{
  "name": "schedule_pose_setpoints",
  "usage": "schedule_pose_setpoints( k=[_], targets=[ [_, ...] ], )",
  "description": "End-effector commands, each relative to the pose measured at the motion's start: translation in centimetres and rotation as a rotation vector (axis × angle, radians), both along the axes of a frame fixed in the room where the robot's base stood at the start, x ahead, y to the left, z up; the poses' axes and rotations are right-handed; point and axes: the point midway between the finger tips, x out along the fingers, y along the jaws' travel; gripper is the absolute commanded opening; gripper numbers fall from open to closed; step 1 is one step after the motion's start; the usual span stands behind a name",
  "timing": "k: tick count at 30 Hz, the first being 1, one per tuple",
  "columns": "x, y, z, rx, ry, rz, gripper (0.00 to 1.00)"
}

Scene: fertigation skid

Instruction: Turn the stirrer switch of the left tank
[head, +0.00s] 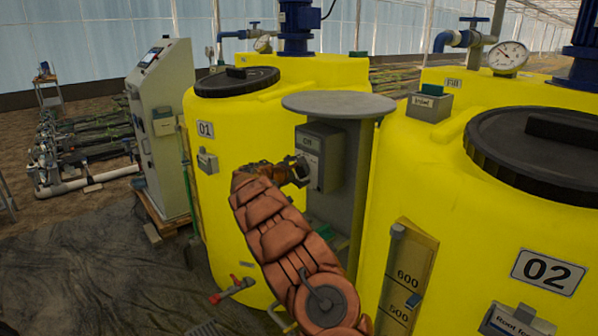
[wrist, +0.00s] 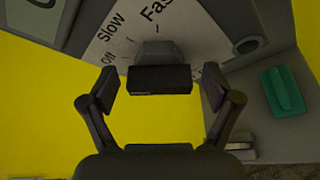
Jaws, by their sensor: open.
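The left tank (head: 225,130) is yellow, with a black lid and a 01 plate. Beside it, a grey switch box (head: 321,145) is mounted on the grey post between the tanks. In the wrist view, its pale dial plate (wrist: 125,38) reads Off, Slow and Fast. The stirrer switch (wrist: 160,79) is a dark block-shaped knob on a grey hub. My gripper (head: 303,170) is at the front of the box and hides the knob in the head view. In the wrist view, my gripper (wrist: 160,84) is open, one finger on each side of the knob, with gaps visible. The knob's setting is unclear.
The right tank (head: 480,220), marked 02, stands close to the right of my arm. A round grey plate (head: 338,104) tops the post above the box. A green object (wrist: 284,90) lies to the right in the wrist view. A control cabinet (head: 165,125) stands at left.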

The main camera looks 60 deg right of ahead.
Motion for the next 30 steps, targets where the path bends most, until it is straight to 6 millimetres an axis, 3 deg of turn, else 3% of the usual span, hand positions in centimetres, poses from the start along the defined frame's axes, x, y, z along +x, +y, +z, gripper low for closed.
schedule_pose_setpoints(
  k=[8, 25, 30],
  targets=[
    [0.03, -0.04, -0.01, 0.0, -0.001, 0.0, 0.89],
    [0.04, -0.03, -0.04, 0.001, -0.001, 0.0, 0.29],
    [0.03, -0.03, -0.15, 0.0, -0.004, 0.0, 0.28]
  ],
)
